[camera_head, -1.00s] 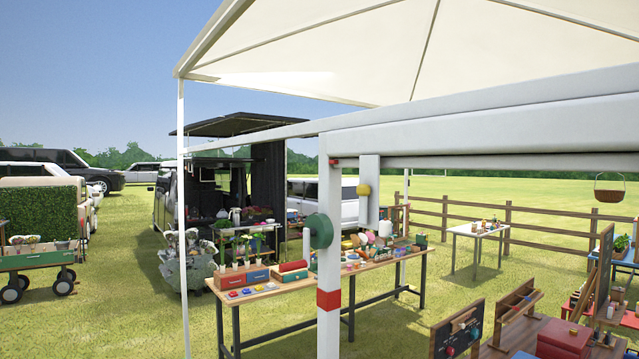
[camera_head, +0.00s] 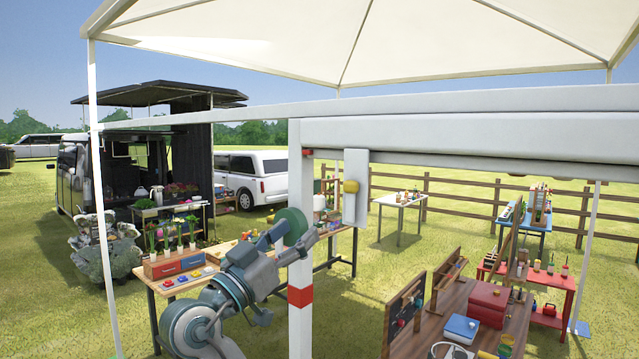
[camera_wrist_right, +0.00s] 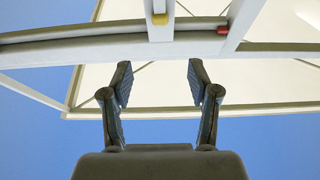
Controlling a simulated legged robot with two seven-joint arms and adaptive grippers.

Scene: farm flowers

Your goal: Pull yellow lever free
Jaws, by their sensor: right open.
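The yellow lever (camera_head: 351,186) is a small yellow knob on a white plate (camera_head: 355,212) hanging from the white beam, just right of the white post (camera_head: 301,200). In the right wrist view the yellow lever (camera_wrist_right: 160,18) shows at the top, above and beyond the fingertips.
The post carries a green wheel (camera_head: 291,226), a red knob (camera_head: 308,153) and a red band (camera_head: 300,297). The white beam (camera_head: 450,130) runs overhead. A wooden table (camera_head: 162,286) with flowers stands at left; a brown workbench (camera_head: 440,325) at lower right. Grass lies between.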

